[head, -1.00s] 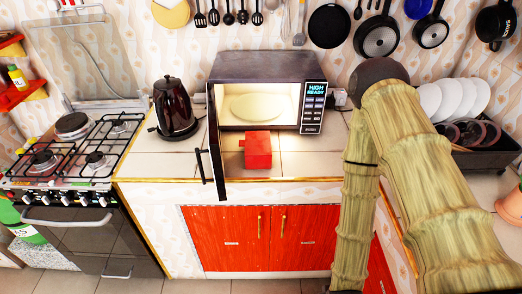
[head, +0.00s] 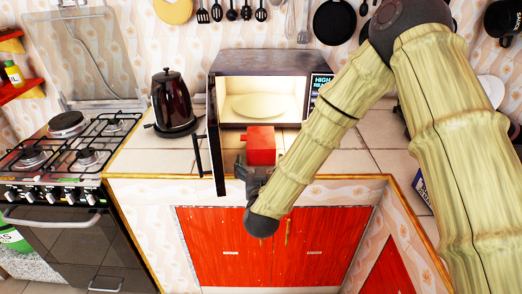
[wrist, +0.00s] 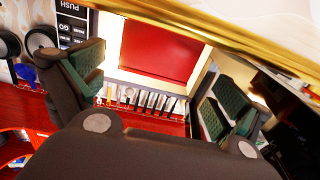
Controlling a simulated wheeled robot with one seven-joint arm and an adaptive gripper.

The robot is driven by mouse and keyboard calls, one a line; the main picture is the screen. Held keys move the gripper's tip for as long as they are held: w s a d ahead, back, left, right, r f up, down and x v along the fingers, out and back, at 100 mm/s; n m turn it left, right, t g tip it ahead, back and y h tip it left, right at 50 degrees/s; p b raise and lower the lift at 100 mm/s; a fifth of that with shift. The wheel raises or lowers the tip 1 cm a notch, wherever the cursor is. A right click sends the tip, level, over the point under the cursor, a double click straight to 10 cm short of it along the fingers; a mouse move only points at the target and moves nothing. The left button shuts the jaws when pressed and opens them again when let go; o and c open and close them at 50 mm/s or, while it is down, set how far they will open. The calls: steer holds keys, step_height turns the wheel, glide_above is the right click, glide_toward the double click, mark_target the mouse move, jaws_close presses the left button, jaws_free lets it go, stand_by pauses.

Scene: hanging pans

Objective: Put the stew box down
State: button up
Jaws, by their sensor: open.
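The stew box, a plain red box (head: 261,145), stands on the tiled counter in front of the open microwave. It also fills the upper middle of the wrist view (wrist: 160,48). My gripper (head: 256,171) is at the front edge of the counter, just in front of the box and low. In the wrist view my gripper (wrist: 150,78) has its two green-padded fingers spread wide, with the box beyond and between them. It holds nothing. The box's lower front is partly hidden by my gripper in the head view.
The microwave (head: 265,63) has its door (head: 217,145) swung open at left, close beside my gripper. A plate (head: 259,105) lies inside. A dark kettle (head: 173,104) and the stove (head: 70,150) are further left. Free counter (head: 350,155) lies to the right.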

mark_target(261, 143)
steer(key=w, duration=0.2)
steer(key=shift+w, duration=0.4)
steer(key=w, duration=0.1)
steer(key=w+p, duration=0.1)
steer(key=w, duration=0.2)
steer(key=shift+d+r+p, duration=0.2)
steer(key=shift+d+p, duration=0.05)
steer(key=shift+p, duration=0.05)
steer(key=shift+w+a+f, duration=0.1)
steer(key=shift+w, duration=0.6)
steer(key=c, duration=1)
steer(key=shift+c, duration=1.3)
